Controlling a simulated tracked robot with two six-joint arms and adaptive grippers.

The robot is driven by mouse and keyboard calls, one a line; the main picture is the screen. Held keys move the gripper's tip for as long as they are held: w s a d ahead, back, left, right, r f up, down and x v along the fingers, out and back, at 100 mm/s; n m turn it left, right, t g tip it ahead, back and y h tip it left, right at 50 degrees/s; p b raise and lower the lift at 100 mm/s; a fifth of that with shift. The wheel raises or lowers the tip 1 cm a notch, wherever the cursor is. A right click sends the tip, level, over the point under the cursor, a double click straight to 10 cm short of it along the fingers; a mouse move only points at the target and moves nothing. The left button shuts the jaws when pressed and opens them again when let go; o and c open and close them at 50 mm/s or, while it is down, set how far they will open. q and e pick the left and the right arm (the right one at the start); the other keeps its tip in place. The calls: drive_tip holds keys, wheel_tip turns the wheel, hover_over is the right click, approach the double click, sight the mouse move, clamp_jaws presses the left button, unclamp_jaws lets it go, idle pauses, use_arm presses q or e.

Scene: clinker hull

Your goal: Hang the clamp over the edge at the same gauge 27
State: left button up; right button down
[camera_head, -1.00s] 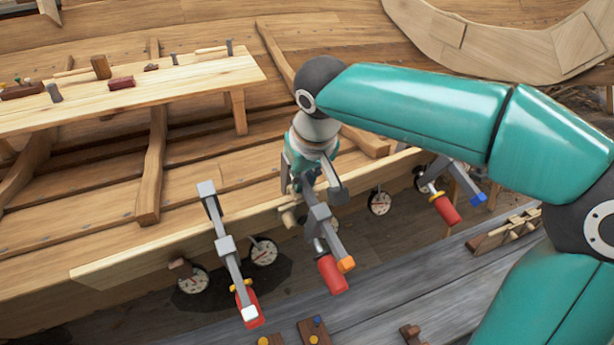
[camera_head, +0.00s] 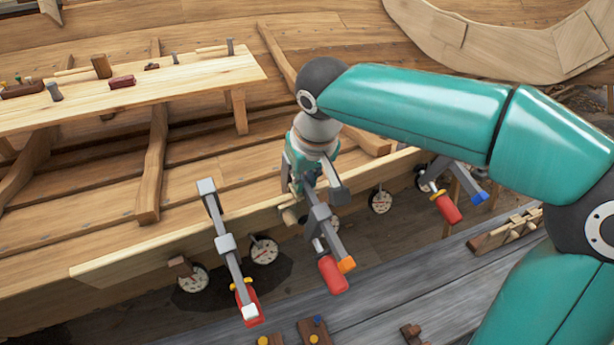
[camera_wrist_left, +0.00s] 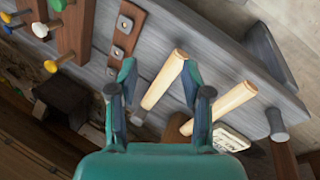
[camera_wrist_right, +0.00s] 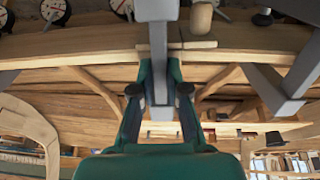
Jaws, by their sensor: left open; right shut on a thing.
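My right gripper (camera_head: 307,186) is shut on the grey bar of a clamp with an orange tip and a red handle (camera_head: 332,274). The clamp is at the plank edge (camera_head: 365,180), its handle hanging on the outer side; whether it rests on the edge is hidden. In the right wrist view the grey clamp bar (camera_wrist_right: 158,55) stands between the fingers (camera_wrist_right: 160,95). Round dial gauges (camera_head: 263,251) sit below the edge; another (camera_head: 380,203) is to the right. Their numbers are not legible. My left gripper (camera_wrist_left: 162,95) is open and shows only in its wrist view.
A white-tipped clamp (camera_head: 226,243) hangs over the edge to the left, and a blue-tipped clamp (camera_head: 446,207) to the right. A tool bench (camera_head: 190,88) stands behind. Below my left gripper is a grey plank (camera_wrist_left: 230,75) with wooden-handled tools (camera_wrist_left: 232,104).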

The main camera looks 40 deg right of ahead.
drive_tip(key=c, duration=1.1)
unclamp_jaws()
drive_tip(key=shift+s, duration=0.1)
drive_tip(key=shift+f, duration=0.1)
drive_tip(key=v, duration=1.2)
